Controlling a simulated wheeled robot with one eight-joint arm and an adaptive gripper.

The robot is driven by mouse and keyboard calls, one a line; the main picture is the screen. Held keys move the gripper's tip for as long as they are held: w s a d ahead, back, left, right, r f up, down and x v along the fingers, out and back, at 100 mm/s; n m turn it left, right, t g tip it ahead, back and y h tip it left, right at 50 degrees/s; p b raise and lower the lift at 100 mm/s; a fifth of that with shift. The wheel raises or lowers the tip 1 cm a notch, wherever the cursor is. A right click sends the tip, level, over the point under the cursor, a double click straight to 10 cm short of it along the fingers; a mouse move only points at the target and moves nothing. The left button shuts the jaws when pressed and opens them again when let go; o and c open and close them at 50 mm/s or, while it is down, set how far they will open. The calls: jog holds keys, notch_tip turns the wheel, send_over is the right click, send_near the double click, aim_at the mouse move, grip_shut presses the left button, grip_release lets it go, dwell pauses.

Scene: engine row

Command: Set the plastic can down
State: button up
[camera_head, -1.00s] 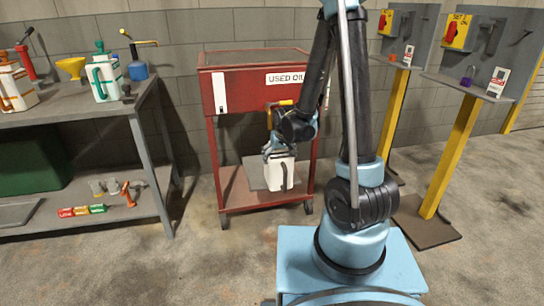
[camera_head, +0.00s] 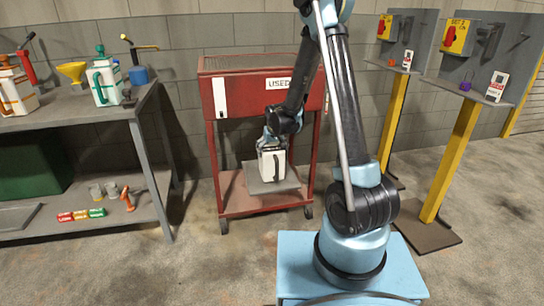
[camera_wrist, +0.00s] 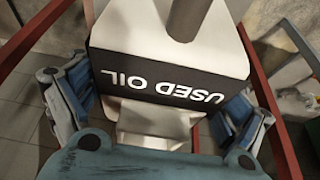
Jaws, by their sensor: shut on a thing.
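The plastic can is a white jug (camera_head: 272,165) with a dark handle, held below the red cabinet's upper box in the head view. In the wrist view the can (camera_wrist: 160,50) fills the middle, with a black label reading "USED OIL" upside down. My gripper (camera_head: 270,145) is shut on the can near its top. In the wrist view its blue finger pads (camera_wrist: 155,110) lie on either side of the can. The can looks upright, in front of a grey plate on the cart. I cannot tell whether its base touches anything.
The red used oil cart (camera_head: 262,205) has a lower shelf and wheels. A grey bench (camera_head: 80,120) at left holds two more jugs, a yellow funnel (camera_head: 72,70) and a blue oiler (camera_head: 138,73). Yellow-post stations (camera_head: 455,150) stand at right. The floor between bench and cart is clear.

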jog(key=shift+f, duration=1)
jog(key=o, duration=1.3)
